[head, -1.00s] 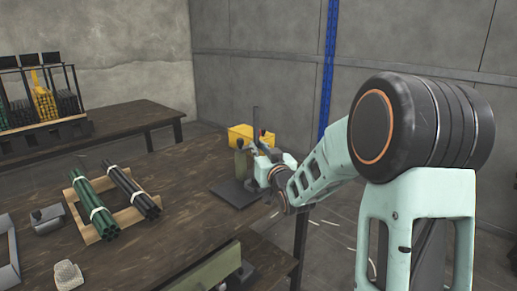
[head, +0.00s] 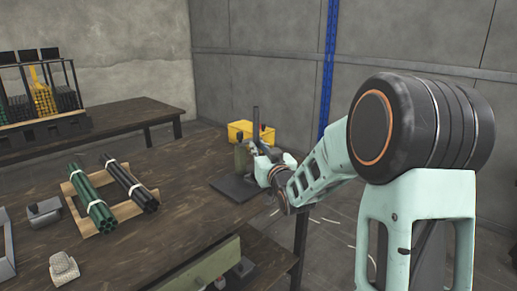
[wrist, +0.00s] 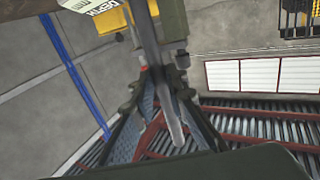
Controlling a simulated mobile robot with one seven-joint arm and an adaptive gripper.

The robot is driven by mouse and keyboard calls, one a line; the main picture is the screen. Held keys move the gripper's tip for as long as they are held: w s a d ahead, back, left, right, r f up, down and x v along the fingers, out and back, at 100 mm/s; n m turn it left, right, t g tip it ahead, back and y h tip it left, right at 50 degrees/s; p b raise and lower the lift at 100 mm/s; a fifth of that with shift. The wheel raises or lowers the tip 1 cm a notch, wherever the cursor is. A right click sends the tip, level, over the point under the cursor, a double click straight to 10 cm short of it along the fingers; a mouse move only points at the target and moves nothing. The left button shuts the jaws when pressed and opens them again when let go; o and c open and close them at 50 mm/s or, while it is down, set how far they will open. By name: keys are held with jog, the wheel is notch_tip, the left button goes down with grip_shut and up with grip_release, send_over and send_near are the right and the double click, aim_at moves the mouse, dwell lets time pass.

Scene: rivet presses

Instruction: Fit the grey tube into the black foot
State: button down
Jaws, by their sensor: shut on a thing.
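My gripper (wrist: 160,112) is shut on the grey tube (wrist: 174,130), which runs lengthwise between its fingers in the wrist view. In the head view the tube (head: 256,122) stands about upright, its top above my gripper (head: 254,148). Its lower end is hidden there. A dark flat base (head: 237,188), which looks like the black foot, lies at the right end of the table, below and left of the gripper. An olive upright block (head: 241,157) stands on it. I cannot tell whether the tube touches the base.
A yellow bin (head: 240,130) is behind the gripper. Green tubes (head: 92,202) and black tubes (head: 131,186) lie bundled on a wooden rack (head: 75,207). The table's middle (head: 170,205) is clear.

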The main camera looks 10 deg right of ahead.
jog(key=c, duration=1.8)
grip_release()
jog(key=shift+s+f, duration=0.1)
jog(key=s, duration=0.4)
jog(key=s+d, duration=0.1)
jog(key=s, duration=0.6)
jog(key=shift+s+d, duration=0.25)
jog(key=shift+s, duration=0.1)
